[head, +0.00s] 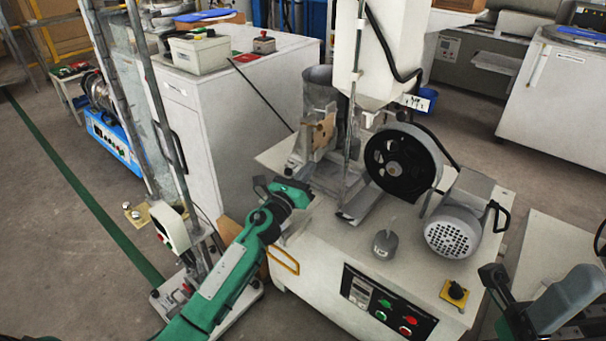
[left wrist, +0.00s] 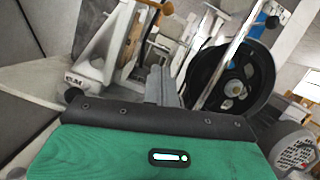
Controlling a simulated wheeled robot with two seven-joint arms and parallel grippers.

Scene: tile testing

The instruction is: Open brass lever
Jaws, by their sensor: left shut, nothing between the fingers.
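The brass-coloured lever piece (head: 322,131) stands upright on the machine, beside a grey metal cylinder. In the left wrist view a brass-coloured lever part (left wrist: 131,48) rises left of the fingers, with a bent top. My left gripper (head: 303,183) is at the machine's left edge, below and left of the lever piece. In the left wrist view its narrow grey fingers (left wrist: 161,86) are together and empty, apart from the brass part. The fingertips are hard to make out in the head view. My right gripper is not clearly seen.
The white machine table (head: 312,260) carries a black wheel (head: 392,163), a grey motor (head: 453,231) and a loose grey weight (head: 385,244). A white cabinet (head: 227,110) stands behind my left arm. A tall metal stand (head: 166,130) is left of it.

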